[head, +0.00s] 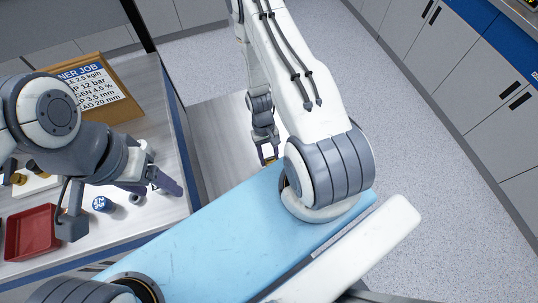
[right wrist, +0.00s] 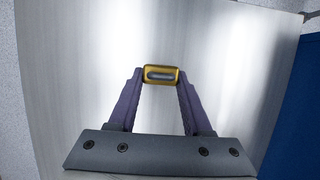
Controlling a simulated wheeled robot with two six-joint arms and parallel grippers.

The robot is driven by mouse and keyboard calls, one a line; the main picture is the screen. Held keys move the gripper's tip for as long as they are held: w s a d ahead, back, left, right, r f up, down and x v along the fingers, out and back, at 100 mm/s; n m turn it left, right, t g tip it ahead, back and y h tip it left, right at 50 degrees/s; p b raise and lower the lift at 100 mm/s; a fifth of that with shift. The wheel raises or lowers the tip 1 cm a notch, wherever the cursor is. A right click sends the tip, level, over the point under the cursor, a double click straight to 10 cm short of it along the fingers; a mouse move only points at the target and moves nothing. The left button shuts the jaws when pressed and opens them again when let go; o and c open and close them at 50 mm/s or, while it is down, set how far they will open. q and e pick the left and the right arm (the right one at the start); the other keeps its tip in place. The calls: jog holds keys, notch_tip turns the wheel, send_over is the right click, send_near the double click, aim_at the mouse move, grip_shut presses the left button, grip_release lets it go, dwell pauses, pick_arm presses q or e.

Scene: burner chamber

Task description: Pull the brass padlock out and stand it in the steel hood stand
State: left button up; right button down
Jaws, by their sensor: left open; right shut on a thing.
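The brass padlock (right wrist: 160,70) is between the fingertips of my right gripper (right wrist: 160,77) in the right wrist view. It shows as a gold block with a grey bar across its face. In the head view the right gripper (head: 268,157) points down in front of a pale metal surface, and a bit of gold shows at its tips. My left gripper (head: 150,180) is open over the workbench at left, with no object visible between its purple fingers. I cannot pick out the steel hood stand for certain in either view.
The workbench (head: 160,105) at left holds a red tray (head: 32,232), a blue-topped round item (head: 102,204), a small grey cylinder (head: 135,198) and a framed job board (head: 98,87). The metal surface (right wrist: 235,60) around the padlock looks bare. Grey cabinets (head: 440,75) line the right.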

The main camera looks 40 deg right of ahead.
jog(key=shift+f+b, duration=0.45)
jog(key=shift+f, duration=0.05)
dwell(0.3)
jog(key=shift+c, duration=1.3)
grip_release()
jog(key=s+a+p+v, duration=0.1)
jog(key=p+v, duration=0.2)
jog(key=v, duration=1.3)
jog(key=shift+s+d+r, duration=0.25)
jog(key=shift+s+r, duration=0.15)
